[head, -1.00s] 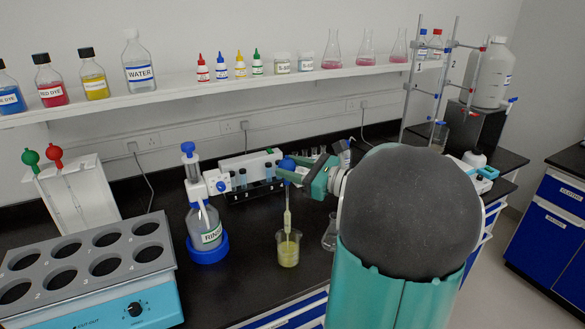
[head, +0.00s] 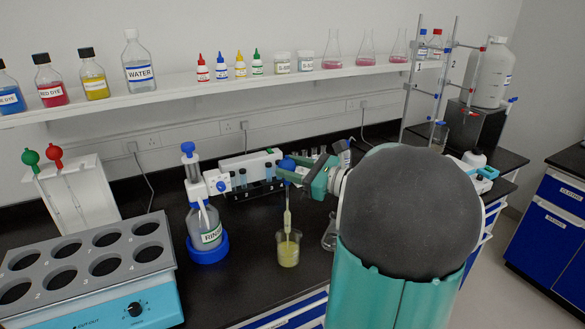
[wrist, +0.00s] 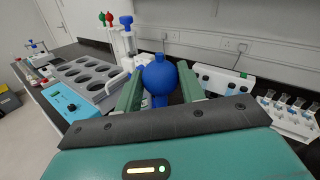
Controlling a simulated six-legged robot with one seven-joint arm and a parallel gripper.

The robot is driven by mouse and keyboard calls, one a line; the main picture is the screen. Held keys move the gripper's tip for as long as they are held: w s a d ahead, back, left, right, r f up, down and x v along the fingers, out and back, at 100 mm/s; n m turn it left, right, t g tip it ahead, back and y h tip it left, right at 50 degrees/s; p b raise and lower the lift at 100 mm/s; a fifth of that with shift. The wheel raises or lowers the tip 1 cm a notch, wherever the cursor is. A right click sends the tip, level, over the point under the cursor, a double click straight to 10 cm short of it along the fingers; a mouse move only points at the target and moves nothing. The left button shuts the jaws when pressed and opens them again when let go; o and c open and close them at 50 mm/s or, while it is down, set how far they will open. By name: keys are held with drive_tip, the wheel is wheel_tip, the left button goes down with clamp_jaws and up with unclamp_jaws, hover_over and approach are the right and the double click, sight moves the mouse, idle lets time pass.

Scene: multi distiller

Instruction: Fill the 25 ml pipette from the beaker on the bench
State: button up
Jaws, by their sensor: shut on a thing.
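My gripper (head: 294,172) is shut on the pipette, by its blue bulb (head: 287,164) end. The blue bulb also shows between the two green fingers in the wrist view (wrist: 159,82). The pipette (head: 287,222) hangs upright below my gripper, with pale yellow-green liquid in its wide part. Its lower end is inside the beaker (head: 288,249), which stands on the black bench and holds yellow-green liquid. Whether the tip touches the beaker's bottom cannot be told. In the wrist view the pipette's glass and the beaker are hidden.
A grey water bath (head: 85,265) fills the front left. A rack (head: 97,195) holds pipettes with green and red bulbs.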

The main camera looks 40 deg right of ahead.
wheel_tip(320, 180, up, 12)
idle(2.0)
drive_tip(key=shift+d, duration=0.15)
idle(0.4)
